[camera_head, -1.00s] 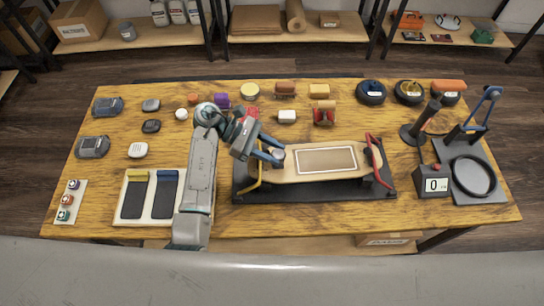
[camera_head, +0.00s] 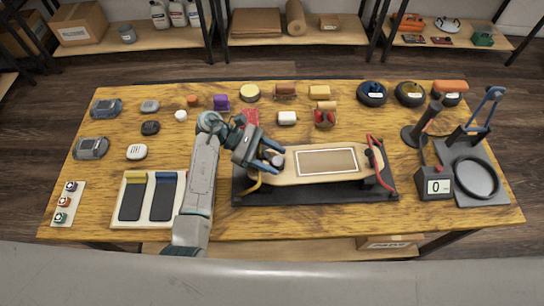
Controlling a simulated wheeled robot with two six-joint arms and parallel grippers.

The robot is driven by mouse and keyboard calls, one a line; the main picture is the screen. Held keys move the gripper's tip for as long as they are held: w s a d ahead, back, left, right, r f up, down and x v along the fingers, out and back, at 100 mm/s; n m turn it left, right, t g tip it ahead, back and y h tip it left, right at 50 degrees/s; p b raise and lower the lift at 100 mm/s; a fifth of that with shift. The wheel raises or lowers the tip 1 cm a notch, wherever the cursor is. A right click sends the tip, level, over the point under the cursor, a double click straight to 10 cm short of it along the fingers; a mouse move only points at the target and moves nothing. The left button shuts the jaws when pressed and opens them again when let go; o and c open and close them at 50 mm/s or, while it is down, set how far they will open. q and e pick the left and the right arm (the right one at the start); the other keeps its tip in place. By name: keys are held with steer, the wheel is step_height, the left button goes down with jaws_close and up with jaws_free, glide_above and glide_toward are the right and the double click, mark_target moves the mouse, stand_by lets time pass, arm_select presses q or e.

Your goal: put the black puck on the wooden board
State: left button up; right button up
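Something small and dark shows around the fingertips. I cannot tell whether it is a held object or part of the fingers. A small black rounded thing (camera_head: 150,127), which may be the black puck, lies on the table's left side, away from the gripper. My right gripper is out of view.
A white tray with two dark pads (camera_head: 122,216) lies left of my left arm. Small blocks and round things line the back of the table. A box display (camera_head: 436,184) and a grey stand with a black ring (camera_head: 492,198) stand at the right.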

arm_select(q)
steer(key=shift+a+r, duration=0.1)
steer(key=b+v, duration=0.5)
steer(key=v, duration=0.7)
